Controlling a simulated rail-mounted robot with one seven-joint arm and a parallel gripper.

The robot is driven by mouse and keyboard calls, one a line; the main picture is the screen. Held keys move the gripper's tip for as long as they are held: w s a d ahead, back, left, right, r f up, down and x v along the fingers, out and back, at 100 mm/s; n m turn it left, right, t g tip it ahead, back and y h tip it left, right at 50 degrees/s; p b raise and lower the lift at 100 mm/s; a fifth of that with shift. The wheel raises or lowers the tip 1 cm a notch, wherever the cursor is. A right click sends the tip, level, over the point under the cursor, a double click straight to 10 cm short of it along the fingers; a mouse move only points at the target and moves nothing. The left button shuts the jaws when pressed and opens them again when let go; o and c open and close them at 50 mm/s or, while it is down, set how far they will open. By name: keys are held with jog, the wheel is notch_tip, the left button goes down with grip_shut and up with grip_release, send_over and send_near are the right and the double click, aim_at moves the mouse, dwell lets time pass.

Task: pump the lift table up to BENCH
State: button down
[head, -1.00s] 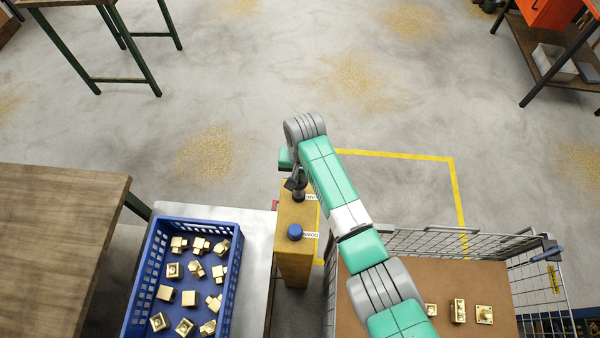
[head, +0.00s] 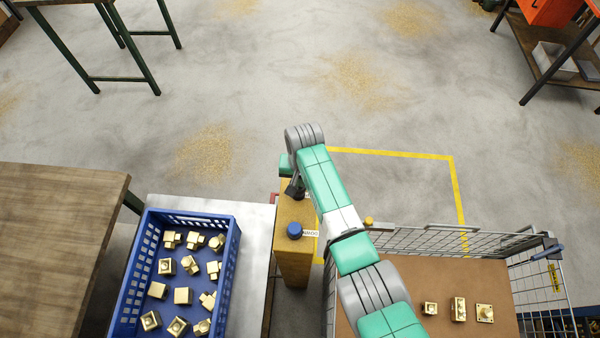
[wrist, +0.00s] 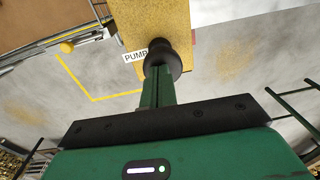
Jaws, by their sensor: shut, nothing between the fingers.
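The lift table's grey top (head: 256,215) carries a blue crate (head: 232,260) of brass parts, left of a yellow pedestal (head: 292,265). The pedestal has a blue button (head: 295,230) beside a DOWN label. In the wrist view a black pump knob (wrist: 163,58) stands beside the PUMP label (wrist: 135,56). My gripper (wrist: 160,76) is shut and empty, with its fingertips right at the knob. Whether they press it I cannot tell. In the head view my arm covers the PUMP label and most of the gripper. No BENCH mark is readable.
A wooden bench (head: 55,230) stands left of the lift table. A wire-sided cart (head: 450,270) with a few brass parts is at the lower right, partly behind my arm. Yellow floor tape (head: 455,185) and open floor lie beyond.

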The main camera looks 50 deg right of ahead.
notch_tip(320, 180, up, 12)
jog(key=shift+s+d, duration=0.15)
jog(key=shift+s, duration=0.1)
dwell(0.6)
notch_tip(320, 180, up, 6)
jog(key=b, duration=0.4)
jog(key=shift+w+d+b, duration=0.25)
jog(key=shift+d+b, duration=0.15)
jog(key=shift+d, duration=0.05)
jog(key=f, duration=0.4)
jog(key=f+b, duration=0.1)
jog(key=f, duration=0.4)
jog(key=f+b, duration=0.1)
jog(key=f, duration=0.4)
jog(key=shift+w+a, duration=0.1)
jog(key=shift+a, duration=0.25)
